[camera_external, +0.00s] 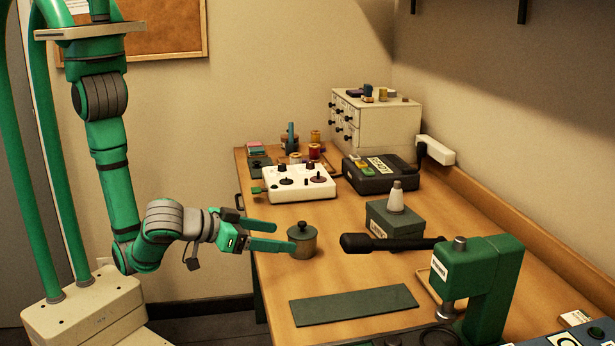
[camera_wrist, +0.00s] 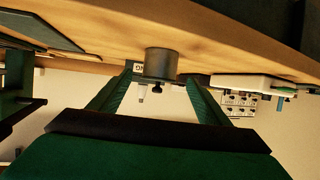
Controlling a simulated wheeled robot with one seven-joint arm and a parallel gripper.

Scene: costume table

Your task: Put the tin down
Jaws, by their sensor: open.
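The tin (camera_external: 302,241), a small round grey-brown can with a dark knobbed lid, stands upright on the table (camera_external: 270,300) near its left edge. In the wrist view, which is upside down, the tin (camera_wrist: 160,64) shows at the fingertips with its base against the wooden top. My gripper (camera_external: 284,236) comes in from the left, low and nearly level. Its two green fingers are apart, with their tips at the tin's near side. In the wrist view, the gripper (camera_wrist: 159,76) has a finger on each side of the tin, with gaps visible.
A flat green mat (camera_external: 353,305) lies in front of the tin. A green press (camera_external: 490,285) with a black handle (camera_external: 390,243) stands to the right. Behind are a green box with a pale cone (camera_external: 395,218) and a white control box (camera_external: 299,184). Bare wood surrounds the tin.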

